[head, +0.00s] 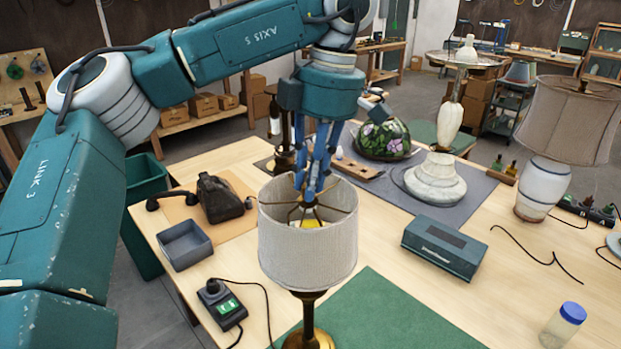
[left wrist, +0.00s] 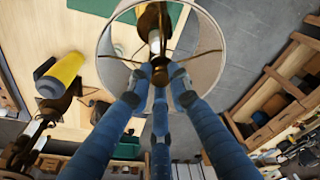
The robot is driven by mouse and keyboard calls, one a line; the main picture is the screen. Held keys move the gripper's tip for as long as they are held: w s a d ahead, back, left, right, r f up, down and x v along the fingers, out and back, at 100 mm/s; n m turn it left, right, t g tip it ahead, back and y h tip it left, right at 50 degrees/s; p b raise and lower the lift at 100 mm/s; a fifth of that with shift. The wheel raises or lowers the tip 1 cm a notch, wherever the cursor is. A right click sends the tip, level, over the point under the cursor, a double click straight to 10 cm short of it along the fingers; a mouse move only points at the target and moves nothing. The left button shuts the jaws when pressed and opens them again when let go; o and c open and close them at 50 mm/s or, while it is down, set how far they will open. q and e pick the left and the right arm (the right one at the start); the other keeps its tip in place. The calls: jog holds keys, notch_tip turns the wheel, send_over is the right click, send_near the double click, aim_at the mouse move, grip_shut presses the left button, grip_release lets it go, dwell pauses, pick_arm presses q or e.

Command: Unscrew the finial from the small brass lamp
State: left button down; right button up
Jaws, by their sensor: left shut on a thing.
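The small brass lamp (head: 308,316) stands upright at the front of the table, with its pale drum shade (head: 308,247) on top. My left gripper (head: 309,192) comes down from above into the open top of the shade. In the left wrist view, its blue fingers (left wrist: 158,75) close around the dark brass finial (left wrist: 160,70) at the hub of the shade's spokes. The finial is mostly hidden by the fingers in the head view. The shade's rim (left wrist: 104,48) rings the hub in the left wrist view. My right gripper is out of view.
A teal box (head: 445,247) and a green mat (head: 385,310) lie near the lamp. A grey tray (head: 186,246) and a switch box (head: 222,304) are to its left. A white lamp (head: 436,178), a stained-glass shade (head: 384,140) and a large shaded lamp (head: 541,188) stand behind and right.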

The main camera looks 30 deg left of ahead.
pick_arm(q)
jog(key=shift+r, duration=1.75)
